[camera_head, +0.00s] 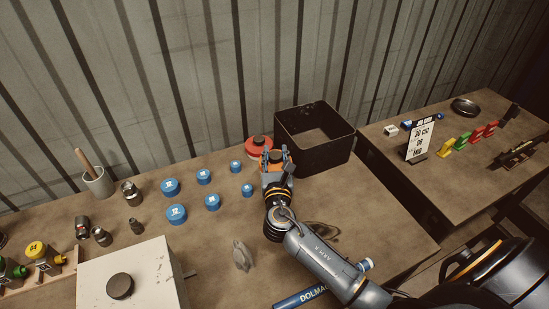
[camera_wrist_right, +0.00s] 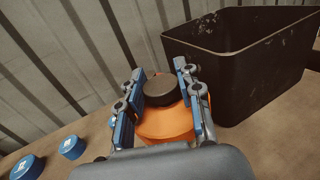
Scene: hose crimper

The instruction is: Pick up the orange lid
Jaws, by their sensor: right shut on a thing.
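The orange lid (camera_wrist_right: 166,124) has a dark round knob (camera_wrist_right: 160,89) on top and shows between the blue-padded fingers of my right gripper (camera_wrist_right: 162,92). The gripper is shut on it, with one finger on each side. In the head view my right gripper (camera_head: 276,156) is at the back of the table, just left of the black bin. There its fingers and palm hide most of the orange lid. Whether the lid touches the table is hard to tell. My left gripper is not in view.
A black open bin (camera_head: 335,157) stands close right of the gripper. Several blue caps (camera_head: 204,177) lie left. A grey lump (camera_head: 242,256) and a blue tube (camera_head: 300,298) lie in front.

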